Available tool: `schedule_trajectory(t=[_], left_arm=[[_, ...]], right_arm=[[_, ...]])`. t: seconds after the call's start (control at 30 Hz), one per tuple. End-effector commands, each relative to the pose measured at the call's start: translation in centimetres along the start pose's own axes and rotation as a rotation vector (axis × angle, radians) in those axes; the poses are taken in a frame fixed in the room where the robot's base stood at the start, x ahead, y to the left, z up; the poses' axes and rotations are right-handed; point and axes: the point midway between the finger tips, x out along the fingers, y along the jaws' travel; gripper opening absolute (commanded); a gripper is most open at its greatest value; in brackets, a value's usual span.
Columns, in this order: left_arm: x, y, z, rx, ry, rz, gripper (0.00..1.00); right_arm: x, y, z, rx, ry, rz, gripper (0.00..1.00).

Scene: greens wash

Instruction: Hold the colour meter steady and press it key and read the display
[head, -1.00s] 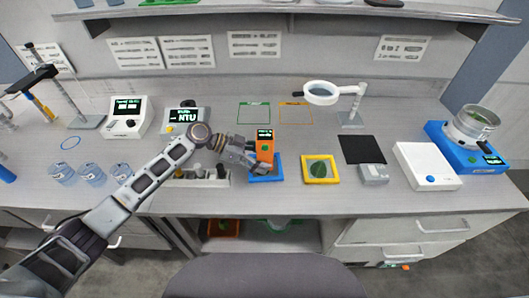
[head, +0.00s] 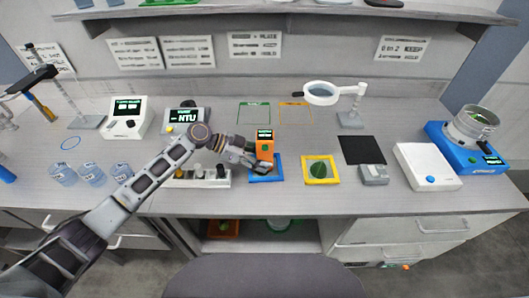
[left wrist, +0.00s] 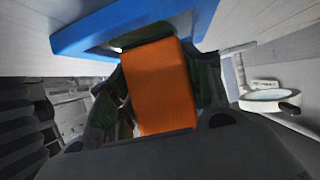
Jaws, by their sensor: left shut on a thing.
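The orange colour meter (head: 265,148) stands upright on the blue tray (head: 267,177) at the bench's middle. Its small dark display at the top shows green marks too small to read. My left gripper (head: 252,157) reaches in from the left and is shut on the meter's body. In the left wrist view the meter (left wrist: 160,85) fills the space between the dark fingers, with the blue tray (left wrist: 110,28) beyond it. The fingers' far side and the meter's base are partly hidden. My right gripper is not in view.
A yellow-framed pad with a green leaf (head: 321,169) lies right of the tray. A magnifier lamp (head: 322,94) stands behind. A rack of bottles (head: 205,178) sits close under my left arm. A dark mat (head: 361,150) and white box (head: 427,167) are further right.

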Motion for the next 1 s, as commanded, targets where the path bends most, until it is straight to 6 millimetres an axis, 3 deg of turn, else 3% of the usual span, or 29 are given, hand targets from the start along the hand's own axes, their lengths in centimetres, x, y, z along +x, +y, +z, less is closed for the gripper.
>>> schedule_trajectory(t=[0.67,1.0], left_arm=[[0.0,0.0,0.0,0.000,0.000,0.000,0.35],[0.0,0.0,0.0,0.000,0.000,0.000,0.35]], right_arm=[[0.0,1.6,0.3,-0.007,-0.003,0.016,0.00],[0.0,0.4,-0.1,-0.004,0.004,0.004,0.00]])
